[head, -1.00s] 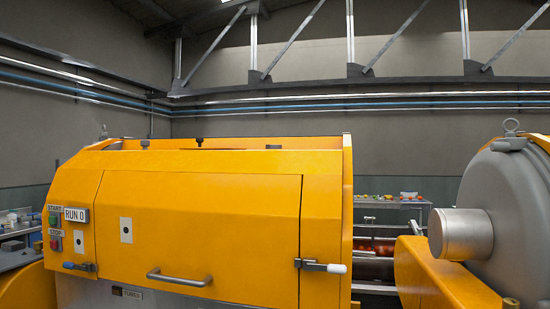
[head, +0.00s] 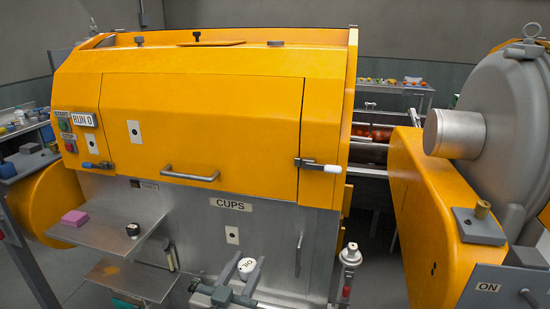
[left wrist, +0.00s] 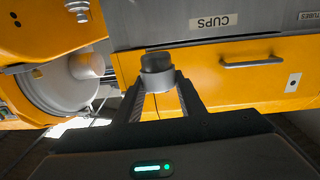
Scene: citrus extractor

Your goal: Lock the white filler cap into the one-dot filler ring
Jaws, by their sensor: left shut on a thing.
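My left gripper (head: 238,282) is at the bottom middle of the head view, in front of the steel panel. It is shut on the white filler cap (head: 247,266), whose white top carries dark lettering that seems to read OIL. In the left wrist view the fingers (left wrist: 160,98) grip its pale grey-looking band, and a dark end (left wrist: 156,62) sticks out beyond them. A pale upright fitting (head: 350,256) stands right of the cap, apart from it; I cannot make out dots or tell whether it is the one-dot filler ring. My right gripper is not in view.
The yellow machine housing (head: 210,110) has a door handle (head: 189,173) and a white-ended latch (head: 320,166). A steel shelf (head: 95,232) at left holds a pink block (head: 74,218) and a black-and-white cap (head: 133,230). A vertical handle (head: 298,256) juts from the steel panel.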

